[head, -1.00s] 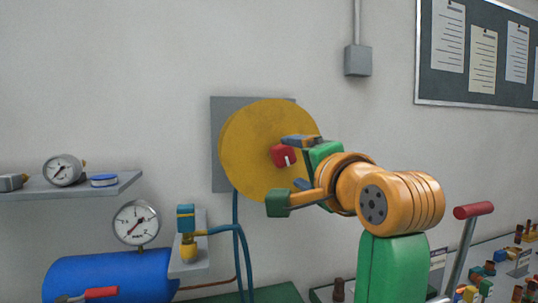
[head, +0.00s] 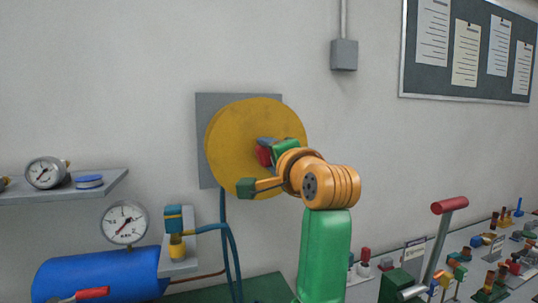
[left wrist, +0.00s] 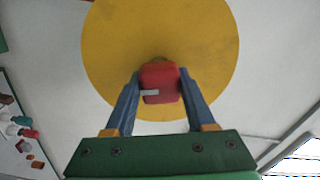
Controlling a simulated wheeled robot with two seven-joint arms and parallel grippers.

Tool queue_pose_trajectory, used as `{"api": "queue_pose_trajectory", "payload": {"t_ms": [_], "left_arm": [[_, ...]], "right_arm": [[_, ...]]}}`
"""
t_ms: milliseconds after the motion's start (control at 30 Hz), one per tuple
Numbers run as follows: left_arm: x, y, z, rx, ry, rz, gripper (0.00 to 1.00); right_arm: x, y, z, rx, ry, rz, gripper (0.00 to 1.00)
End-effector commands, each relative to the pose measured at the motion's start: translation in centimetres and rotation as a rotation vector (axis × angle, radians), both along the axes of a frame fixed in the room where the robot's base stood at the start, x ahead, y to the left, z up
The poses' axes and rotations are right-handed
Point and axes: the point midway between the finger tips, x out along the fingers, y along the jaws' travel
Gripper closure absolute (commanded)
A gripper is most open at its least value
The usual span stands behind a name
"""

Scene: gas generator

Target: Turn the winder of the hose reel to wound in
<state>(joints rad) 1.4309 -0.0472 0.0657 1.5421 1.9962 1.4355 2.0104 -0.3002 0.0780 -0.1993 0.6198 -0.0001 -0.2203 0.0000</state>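The hose reel is a yellow disc (head: 232,133) on a grey wall plate. Its winder is a red knob (head: 264,156) with a pale pointer mark, at the disc's middle. It also shows in the left wrist view (left wrist: 160,83), the pointer to the left. My left gripper (head: 266,150) is at the knob, largely hiding it in the head view. In the left wrist view its two blue fingers (left wrist: 160,77) stand either side of the knob, with what seem thin gaps, so it looks open around it. My right gripper is not in view.
A shelf (head: 70,193) with a gauge is at the left. Below are a blue tank (head: 100,275) with a pressure gauge (head: 124,222) and a blue hose (head: 237,262). A red-handled lever (head: 449,205) and a bench of small parts are at the right.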

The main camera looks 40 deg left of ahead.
Motion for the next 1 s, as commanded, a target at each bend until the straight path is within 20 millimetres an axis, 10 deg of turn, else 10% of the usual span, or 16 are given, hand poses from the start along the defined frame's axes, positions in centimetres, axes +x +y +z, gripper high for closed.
{"api": "queue_pose_trajectory", "payload": {"t_ms": [1000], "left_arm": [[0.04,-0.06,0.03,0.262,0.506,-0.002,1.0]], "right_arm": [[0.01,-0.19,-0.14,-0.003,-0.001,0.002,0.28]]}}
